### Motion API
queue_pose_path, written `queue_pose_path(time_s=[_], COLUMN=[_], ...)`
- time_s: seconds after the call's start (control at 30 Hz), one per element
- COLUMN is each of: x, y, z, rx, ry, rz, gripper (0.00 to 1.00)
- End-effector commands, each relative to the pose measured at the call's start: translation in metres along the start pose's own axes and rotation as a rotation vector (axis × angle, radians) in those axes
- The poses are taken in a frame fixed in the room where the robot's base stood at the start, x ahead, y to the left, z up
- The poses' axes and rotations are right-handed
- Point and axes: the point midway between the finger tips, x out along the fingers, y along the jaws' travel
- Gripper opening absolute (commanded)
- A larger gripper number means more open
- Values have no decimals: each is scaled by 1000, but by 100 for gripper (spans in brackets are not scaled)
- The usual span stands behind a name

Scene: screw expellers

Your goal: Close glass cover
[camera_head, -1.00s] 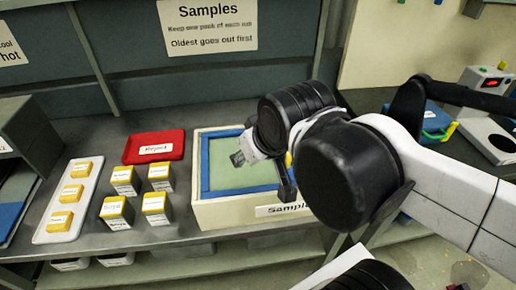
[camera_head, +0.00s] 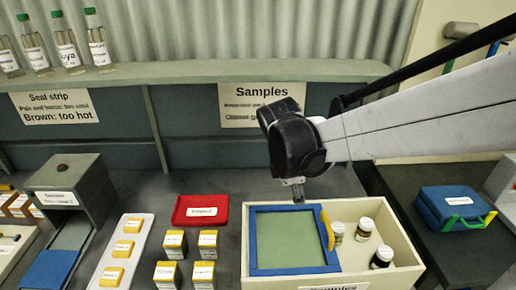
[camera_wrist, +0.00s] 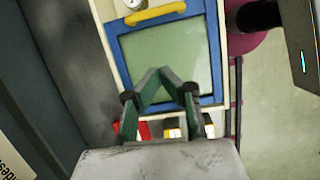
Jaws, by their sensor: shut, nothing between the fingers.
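The glass cover (camera_head: 290,240) is a pale green pane in a blue frame with a yellow handle (camera_head: 327,230) on its right edge. It lies over the left part of the cream Samples box (camera_head: 400,240). The right part of the box is uncovered and shows several white-labelled jars (camera_head: 365,229). My gripper (camera_head: 297,192) is shut and empty, above the back edge of the cover in the head view. In the wrist view my gripper (camera_wrist: 160,74) shows in front of the glass pane (camera_wrist: 185,55), apart from the yellow handle (camera_wrist: 155,14).
A red reject tray (camera_head: 200,210) and several yellow-topped sample boxes (camera_head: 174,243) stand left of the Samples box. A white tray (camera_head: 122,262) lies further left. A blue case (camera_head: 455,207) sits at right. Bottles (camera_head: 98,38) stand on the shelf behind.

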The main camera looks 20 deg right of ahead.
Motion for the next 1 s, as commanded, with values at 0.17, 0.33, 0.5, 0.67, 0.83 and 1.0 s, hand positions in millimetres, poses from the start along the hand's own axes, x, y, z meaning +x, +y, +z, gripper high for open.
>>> queue_pose_path(time_s=[0.17,0.33,0.5,0.67,0.83,1.0], x=[1,11,34,60,86,105], y=[6,6,5,4,3,3], z=[2,2,3,4,5,14], rx=[-78,-86,-85,-83,-84,-80], ry=[-30,-32,-32,-32,-31,-31], rz=[-35,-39,-39,-38,-37,-38], gripper=[0,0,0,0,0,0])
